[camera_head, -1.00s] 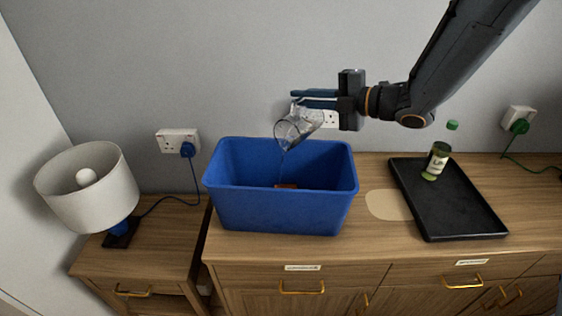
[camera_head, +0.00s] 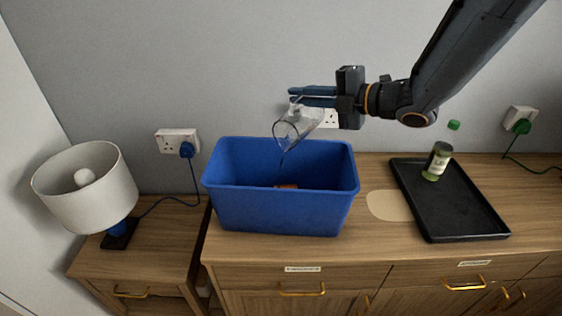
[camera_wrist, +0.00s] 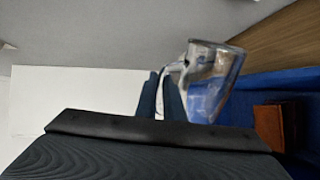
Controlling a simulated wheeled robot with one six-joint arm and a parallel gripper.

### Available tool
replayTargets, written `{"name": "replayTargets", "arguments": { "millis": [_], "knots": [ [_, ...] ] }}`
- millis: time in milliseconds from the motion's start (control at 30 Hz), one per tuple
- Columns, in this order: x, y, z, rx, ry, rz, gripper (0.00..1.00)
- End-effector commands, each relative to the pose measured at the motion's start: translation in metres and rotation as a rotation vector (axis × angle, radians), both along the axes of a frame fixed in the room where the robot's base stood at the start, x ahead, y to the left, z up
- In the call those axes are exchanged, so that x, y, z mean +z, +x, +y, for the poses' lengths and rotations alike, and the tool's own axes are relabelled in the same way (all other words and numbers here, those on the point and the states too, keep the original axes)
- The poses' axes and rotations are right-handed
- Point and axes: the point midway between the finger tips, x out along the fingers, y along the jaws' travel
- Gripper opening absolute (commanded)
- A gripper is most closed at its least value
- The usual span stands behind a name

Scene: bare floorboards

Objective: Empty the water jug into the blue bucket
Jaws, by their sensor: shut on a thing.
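The clear water jug (camera_head: 297,127) is tilted steeply, mouth down to the left, above the blue bucket (camera_head: 278,208). A thin stream falls from its lip into the bucket. My gripper (camera_head: 302,96) is shut on the jug, at its handle side, above the bucket's back rim. In the wrist view the jug (camera_wrist: 212,75) stands out beyond my two fingers (camera_wrist: 162,95), with the bucket (camera_wrist: 265,85) behind it. The bucket stands upright on the cabinet. A brown block (camera_head: 286,186) shows inside it; the water level cannot be made out.
A black tray (camera_head: 462,215) with a green bottle (camera_head: 437,161) stands to the right of the bucket. A pale round-cornered patch (camera_head: 388,205) lies between them. A lamp (camera_head: 86,188) stands on the lower cabinet at left. Wall sockets (camera_head: 178,141) with plugs are behind.

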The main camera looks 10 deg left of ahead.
Motion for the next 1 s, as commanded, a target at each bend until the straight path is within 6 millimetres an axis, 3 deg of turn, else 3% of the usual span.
{"name": "replayTargets", "arguments": {
  "millis": [1000],
  "knots": [
    [0.008,-0.014,0.005,0.001,-0.035,-0.113,0.00]
  ]
}}
